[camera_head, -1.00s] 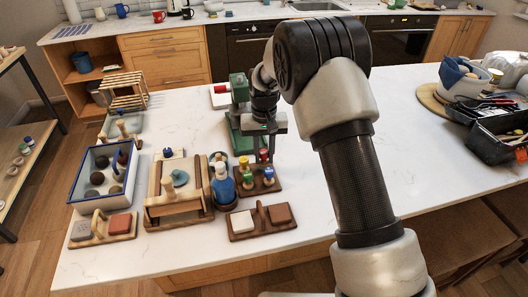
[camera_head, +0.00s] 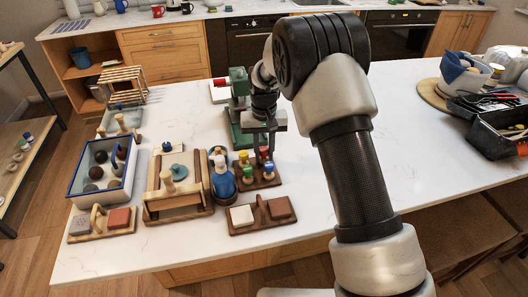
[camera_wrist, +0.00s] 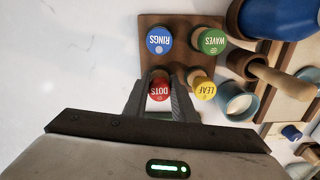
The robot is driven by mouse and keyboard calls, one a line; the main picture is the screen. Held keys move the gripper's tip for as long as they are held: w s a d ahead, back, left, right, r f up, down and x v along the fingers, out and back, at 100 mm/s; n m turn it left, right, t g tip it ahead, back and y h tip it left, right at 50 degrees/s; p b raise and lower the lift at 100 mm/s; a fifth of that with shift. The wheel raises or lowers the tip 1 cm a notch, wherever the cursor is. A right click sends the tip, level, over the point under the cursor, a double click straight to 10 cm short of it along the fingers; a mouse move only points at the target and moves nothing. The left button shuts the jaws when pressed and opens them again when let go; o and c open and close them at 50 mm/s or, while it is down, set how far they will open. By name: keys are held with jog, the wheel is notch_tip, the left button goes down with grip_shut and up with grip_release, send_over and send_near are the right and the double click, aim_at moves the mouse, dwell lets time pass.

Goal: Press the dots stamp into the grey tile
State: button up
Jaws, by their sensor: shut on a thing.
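The dots stamp, with a red cap lettered DOTS, shows between my fingertips in the wrist view (camera_wrist: 158,90). My gripper (camera_wrist: 160,100) is shut on it, with one finger on each side. The stamp is at its corner of the wooden stamp stand (camera_wrist: 182,60); whether it is lifted at all I cannot tell. In the head view my gripper (camera_head: 270,145) is above the stand, beside the red cap. The grey tile (camera_head: 81,226) lies in a wooden holder at the front left, beside a red tile (camera_head: 120,218).
The rings (camera_wrist: 159,40), waves (camera_wrist: 210,40) and leaf (camera_wrist: 203,87) stamps stand close around the gripped one. A blue bottle (camera_head: 222,183), a wooden board (camera_head: 180,208) and a blue-rimmed tray (camera_head: 75,190) lie toward the grey tile.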

jog(key=shift+f, duration=0.1)
jog(key=o, duration=1.1)
